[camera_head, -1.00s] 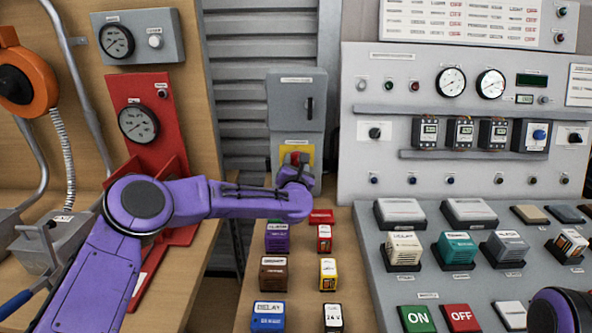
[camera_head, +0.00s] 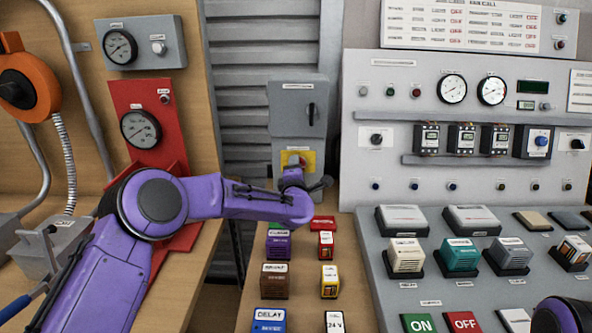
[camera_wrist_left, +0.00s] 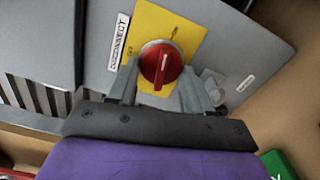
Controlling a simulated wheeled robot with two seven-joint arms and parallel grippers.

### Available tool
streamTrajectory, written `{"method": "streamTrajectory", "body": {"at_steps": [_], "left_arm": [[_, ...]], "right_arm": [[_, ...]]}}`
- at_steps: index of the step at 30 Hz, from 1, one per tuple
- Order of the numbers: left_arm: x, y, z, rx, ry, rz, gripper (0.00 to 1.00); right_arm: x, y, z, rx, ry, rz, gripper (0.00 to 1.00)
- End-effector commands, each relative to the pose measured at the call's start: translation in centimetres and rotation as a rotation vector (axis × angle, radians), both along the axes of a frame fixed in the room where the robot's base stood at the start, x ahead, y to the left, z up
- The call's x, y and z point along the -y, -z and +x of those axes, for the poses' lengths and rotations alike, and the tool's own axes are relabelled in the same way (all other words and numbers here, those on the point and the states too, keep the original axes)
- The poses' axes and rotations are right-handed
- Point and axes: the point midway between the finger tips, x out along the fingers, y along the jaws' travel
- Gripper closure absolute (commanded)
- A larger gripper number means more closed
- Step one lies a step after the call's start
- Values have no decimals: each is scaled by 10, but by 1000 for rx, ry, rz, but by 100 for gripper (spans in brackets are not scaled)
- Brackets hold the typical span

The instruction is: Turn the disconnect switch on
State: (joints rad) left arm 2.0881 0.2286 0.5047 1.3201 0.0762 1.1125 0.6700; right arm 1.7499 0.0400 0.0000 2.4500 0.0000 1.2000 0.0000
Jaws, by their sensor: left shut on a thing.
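The disconnect switch is a round red knob (camera_wrist_left: 161,64) on a yellow plate (camera_wrist_left: 182,32), beside a label reading DISCONNECT. It also shows small in the head view (camera_head: 293,160), on the lower front of a grey wall box (camera_head: 298,115). My left gripper (camera_wrist_left: 160,88) is at the knob, with one grey finger on each side, shut on it. The knob's white pointer line is near upright in the wrist view, tilted slightly. The fingertips' contact is partly hidden in the head view by my wrist. My right gripper is out of view; only part of my right arm shows.
A grey control panel (camera_head: 360,185) with gauges and breakers stands to the right, above a sloped console of coloured blocks and ON/OFF buttons. Several small labelled blocks stand on the wooden bench below my left wrist. A red gauge board (camera_head: 120,95) stands behind my left arm.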

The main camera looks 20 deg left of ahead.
Motion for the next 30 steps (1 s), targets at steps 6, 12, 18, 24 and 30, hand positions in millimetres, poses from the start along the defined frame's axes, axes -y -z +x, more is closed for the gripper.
{"method": "streamTrajectory", "body": {"at_steps": [6, 12, 18, 24, 30], "left_arm": [[2, -1, 0, -36, 5, 121, 81], [2, 0, 0, -55, 5, 184, 81], [2, 0, 0, -62, 5, 208, 81], [2, 1, 0, -64, 5, 211, 81], [2, 1, 0, -64, 6, 211, 44]], "right_arm": [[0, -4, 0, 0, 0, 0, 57], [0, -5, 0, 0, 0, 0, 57], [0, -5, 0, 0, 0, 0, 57], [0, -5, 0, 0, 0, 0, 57], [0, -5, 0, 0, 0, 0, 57]]}}
